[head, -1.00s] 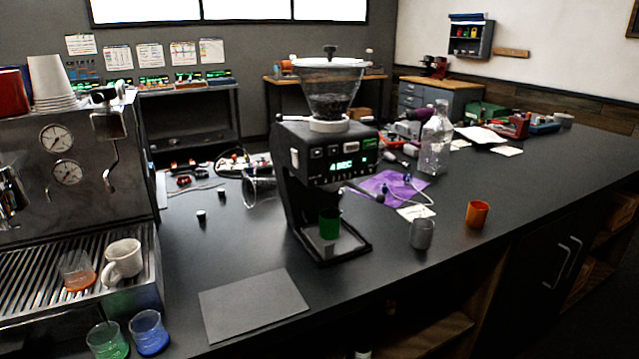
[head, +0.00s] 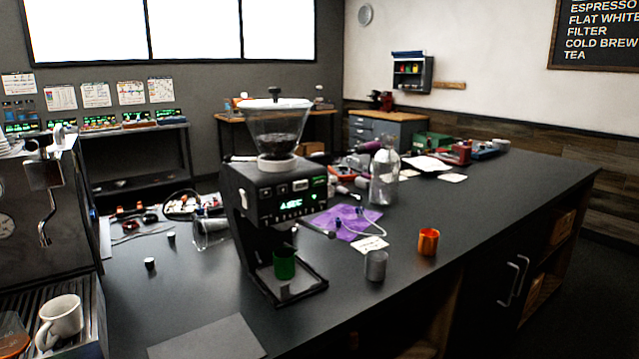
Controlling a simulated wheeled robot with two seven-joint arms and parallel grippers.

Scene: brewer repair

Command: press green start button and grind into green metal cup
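The black grinder (head: 262,212) stands on the dark counter, with a clear hopper (head: 277,130) of dark beans on top. Its front panel has a lit green display (head: 291,204) and several small buttons. A small green light (head: 317,195), perhaps the green start button, shows at the panel's right; it is too small to be sure. The green metal cup (head: 285,263) is upright under the grinder's outlet, above its base tray (head: 301,287). Neither of my grippers is in view.
A grey cup (head: 376,265) and an orange cup (head: 428,241) stand to the grinder's right. The espresso machine (head: 45,205) with a white mug (head: 59,319) is at left.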

